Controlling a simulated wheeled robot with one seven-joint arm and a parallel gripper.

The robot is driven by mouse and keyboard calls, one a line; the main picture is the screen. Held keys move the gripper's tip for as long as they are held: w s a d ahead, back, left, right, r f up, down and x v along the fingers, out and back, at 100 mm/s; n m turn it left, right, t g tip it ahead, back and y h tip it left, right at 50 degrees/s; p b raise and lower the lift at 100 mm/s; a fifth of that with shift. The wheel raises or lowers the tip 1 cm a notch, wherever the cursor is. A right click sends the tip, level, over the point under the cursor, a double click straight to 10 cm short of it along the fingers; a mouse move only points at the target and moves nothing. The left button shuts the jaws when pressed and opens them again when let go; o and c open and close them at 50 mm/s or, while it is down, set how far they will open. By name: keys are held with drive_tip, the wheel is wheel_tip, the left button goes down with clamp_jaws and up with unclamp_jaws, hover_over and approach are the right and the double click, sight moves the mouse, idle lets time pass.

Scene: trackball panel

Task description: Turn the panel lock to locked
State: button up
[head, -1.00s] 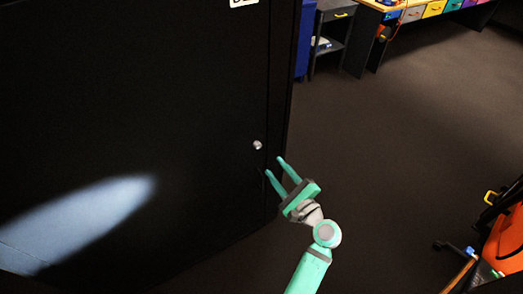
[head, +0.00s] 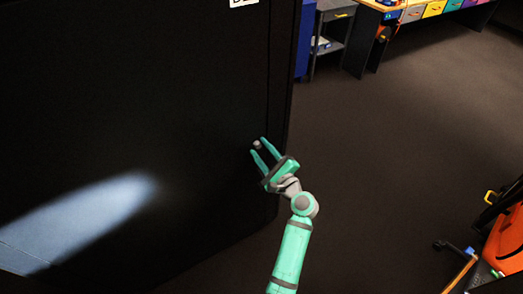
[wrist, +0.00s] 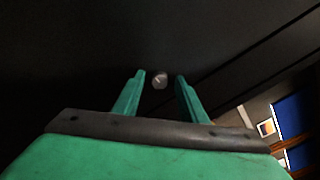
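The panel lock (head: 256,144) is a small round silver knob near the right edge of the black panel (head: 140,100). In the wrist view the lock (wrist: 160,80) shows a slot-like line across its face, and it appears between my two fingertips, a little beyond them. My gripper (head: 259,146) has green fingers, is open and points at the panel with its tips around the lock's place in the picture. It also shows open and empty in the wrist view (wrist: 160,75). I cannot tell whether a fingertip touches the panel or the lock.
A workbench with coloured drawers (head: 435,9) stands at the back right, with a grey shelf cart (head: 333,40) beside it. An orange object (head: 505,245) is at the lower right. The dark floor (head: 400,140) between is clear.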

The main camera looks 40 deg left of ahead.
drive_tip(key=shift+c, duration=0.3)
clamp_jaws()
drive_tip(key=shift+n, duration=0.3)
drive_tip(key=n, duration=0.3)
drive_tip(key=shift+n, duration=0.4)
drive_tip(key=n, duration=0.4)
drive_tip(key=shift+f+n, duration=0.1)
drive_tip(key=shift+n, duration=0.2)
drive_tip(key=n, duration=0.8)
drive_tip(key=shift+n, duration=0.6)
